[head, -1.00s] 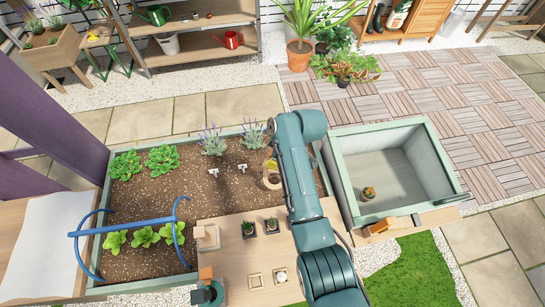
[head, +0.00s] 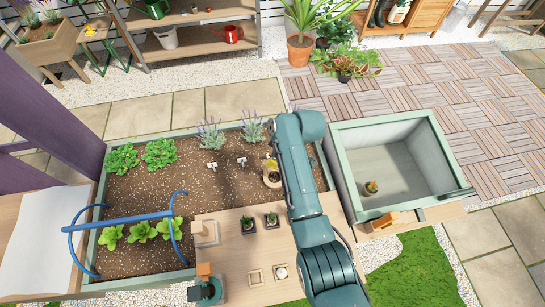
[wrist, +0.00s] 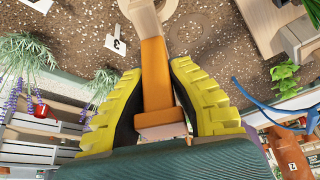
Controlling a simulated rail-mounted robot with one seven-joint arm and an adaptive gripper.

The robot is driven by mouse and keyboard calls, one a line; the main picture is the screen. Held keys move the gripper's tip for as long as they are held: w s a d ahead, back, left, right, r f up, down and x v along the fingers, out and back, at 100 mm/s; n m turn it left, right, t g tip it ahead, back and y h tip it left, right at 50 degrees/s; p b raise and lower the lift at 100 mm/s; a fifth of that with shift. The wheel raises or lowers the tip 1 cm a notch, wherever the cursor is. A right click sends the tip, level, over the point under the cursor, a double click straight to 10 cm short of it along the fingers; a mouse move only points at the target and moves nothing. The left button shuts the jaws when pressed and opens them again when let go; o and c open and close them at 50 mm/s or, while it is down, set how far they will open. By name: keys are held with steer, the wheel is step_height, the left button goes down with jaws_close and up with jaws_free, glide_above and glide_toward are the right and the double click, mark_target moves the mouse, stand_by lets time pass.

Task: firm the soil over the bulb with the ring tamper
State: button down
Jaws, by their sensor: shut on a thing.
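My gripper (head: 272,163) is over the soil bed, mostly hidden behind my arm in the head view. In the wrist view its yellow fingers (wrist: 157,95) are shut on the orange handle (wrist: 156,75) of the ring tamper. The tamper's pale wooden ring (head: 272,181) shows over the brown soil (head: 215,190) in the head view. Its wooden end (wrist: 148,18) runs off the top of the wrist view. I cannot tell whether the ring touches the soil. No bulb shows.
Two white markers (head: 212,165) stand left of the ring, with lavender (head: 211,134) behind. A wooden table (head: 235,243) with small potted cacti lies in front. A blue bar frame (head: 125,223) spans the bed's left part. A green-framed box (head: 398,165) stands right.

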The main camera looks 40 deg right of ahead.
steer(key=shift+f+b, duration=0.35)
steer(key=shift+f, duration=0.25)
steer(key=shift+s+a+f, duration=0.1)
steer(key=shift+f, duration=0.25)
stand_by(1.0)
step_height(320, 180, up, 11)
steer(key=p, duration=0.9)
steer(key=shift+f, duration=0.25)
